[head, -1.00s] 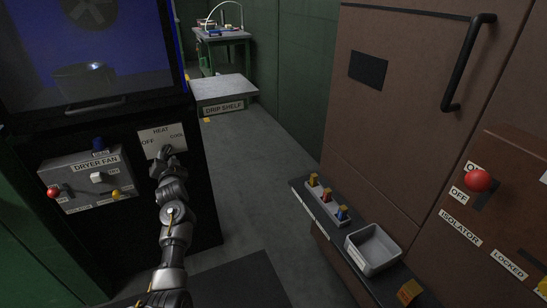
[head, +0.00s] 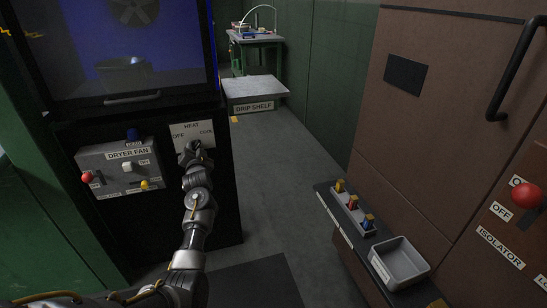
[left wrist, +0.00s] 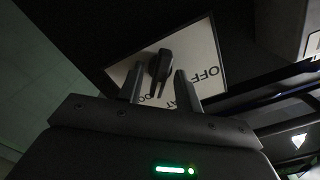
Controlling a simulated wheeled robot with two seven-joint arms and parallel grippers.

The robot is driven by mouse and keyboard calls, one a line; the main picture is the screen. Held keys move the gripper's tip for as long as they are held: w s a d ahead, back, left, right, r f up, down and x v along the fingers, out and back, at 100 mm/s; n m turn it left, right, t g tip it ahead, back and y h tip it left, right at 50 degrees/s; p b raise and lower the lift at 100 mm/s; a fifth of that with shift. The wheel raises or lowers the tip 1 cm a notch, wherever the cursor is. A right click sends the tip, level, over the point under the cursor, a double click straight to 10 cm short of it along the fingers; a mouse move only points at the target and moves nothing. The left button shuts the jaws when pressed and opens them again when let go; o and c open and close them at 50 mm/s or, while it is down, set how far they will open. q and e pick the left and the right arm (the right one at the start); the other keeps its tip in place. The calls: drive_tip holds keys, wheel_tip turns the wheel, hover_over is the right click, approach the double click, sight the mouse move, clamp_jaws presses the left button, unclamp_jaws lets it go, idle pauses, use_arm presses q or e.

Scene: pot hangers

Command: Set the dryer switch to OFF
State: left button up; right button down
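The dryer switch panel (head: 179,129) is a pale plate marked HEAT, OFF and COOL, on the dark cabinet front below the screen. My left gripper (head: 194,150) is right in front of it and hides its knob in the head view. In the left wrist view the plate (left wrist: 208,55) appears turned round, with a black knob (left wrist: 162,66) on it. There, my left gripper's two fingers (left wrist: 159,84) stand apart, one on each side of the knob. I cannot tell whether they touch it, or exactly which label it points to. My right gripper is not in view.
The dryer fan box (head: 112,180) with a red knob (head: 87,178) and other controls is just left of the panel. A drip shelf (head: 254,90) stands behind. At right are a ledge with a grey bin (head: 399,262) and an isolator with a red ball (head: 526,195). Floor between is clear.

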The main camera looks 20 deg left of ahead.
sight(195, 148)
use_arm(q)
clamp_jaws()
drive_tip(key=n, duration=0.7)
drive_tip(key=shift+n, duration=0.3)
drive_tip(key=n, duration=0.7)
drive_tip(key=shift+o, duration=0.2)
unclamp_jaws()
drive_tip(key=p+v, duration=0.3)
drive_tip(key=shift+s+d+r+p, duration=0.2)
drive_tip(key=shift+s+r+p, duration=0.05)
drive_tip(key=shift+s+p, duration=0.1)
drive_tip(key=shift+s+d+f+p, duration=0.1)
drive_tip(key=shift+s+d+p, duration=0.25)
drive_tip(key=shift+s+p, duration=0.05)
drive_tip(key=shift+s+d+f, duration=0.1)
